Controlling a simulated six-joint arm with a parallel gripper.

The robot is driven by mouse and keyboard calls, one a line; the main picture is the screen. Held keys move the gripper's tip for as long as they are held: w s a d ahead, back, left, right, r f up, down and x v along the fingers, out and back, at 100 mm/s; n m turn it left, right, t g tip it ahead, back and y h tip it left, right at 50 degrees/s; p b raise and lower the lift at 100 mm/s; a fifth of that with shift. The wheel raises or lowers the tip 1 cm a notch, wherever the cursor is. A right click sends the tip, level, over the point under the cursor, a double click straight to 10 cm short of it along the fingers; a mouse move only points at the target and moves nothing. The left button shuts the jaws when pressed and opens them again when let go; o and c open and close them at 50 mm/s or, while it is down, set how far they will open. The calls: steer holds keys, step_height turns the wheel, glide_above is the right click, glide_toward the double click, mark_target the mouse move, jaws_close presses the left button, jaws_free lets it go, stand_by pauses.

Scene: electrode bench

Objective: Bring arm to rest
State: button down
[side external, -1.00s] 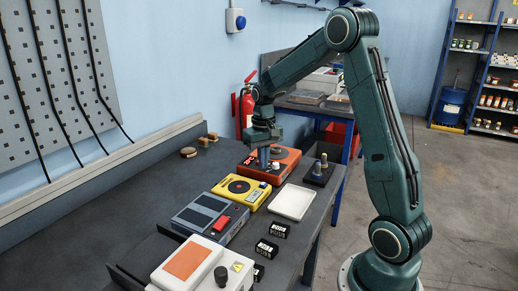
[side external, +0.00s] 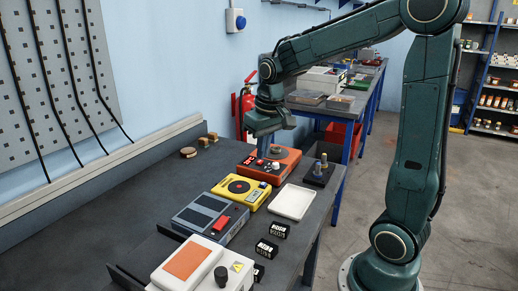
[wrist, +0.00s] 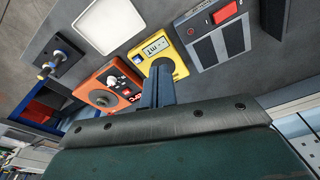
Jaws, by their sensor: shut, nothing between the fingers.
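My gripper (side external: 262,148) hangs above the back of the bench, over the left part of the orange device (side external: 283,166) as the side view shows it. Its fingers are shut with nothing between them. In the wrist view my gripper (wrist: 158,84) points toward the yellow device (wrist: 160,56), and the orange device (wrist: 112,90) is to its left. My arm is bent, with its elbow high at the upper right of the side view.
On the bench stand the yellow device (side external: 241,193), a blue-grey device (side external: 208,217), a white device (side external: 190,262), a white tray (side external: 292,202), small black blocks (side external: 279,230) and a dark holder with posts (side external: 319,175). A red extinguisher (side external: 246,110) is behind. The bench's left side is mostly clear.

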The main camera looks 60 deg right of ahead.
steer(key=s+a+r+n+t, duration=0.1)
steer(key=s+a+r+n, duration=0.1)
steer(key=s+a, duration=0.3)
steer(key=s+a+r+n+t, duration=0.2)
steer(key=s+a, duration=0.4)
steer(key=s, duration=0.4)
steer(key=shift+s+a+t+y, duration=0.2)
steer(key=shift+s+t+y, duration=0.1)
steer(key=shift+s, duration=0.1)
steer(key=c, duration=2.2)
jaws_free()
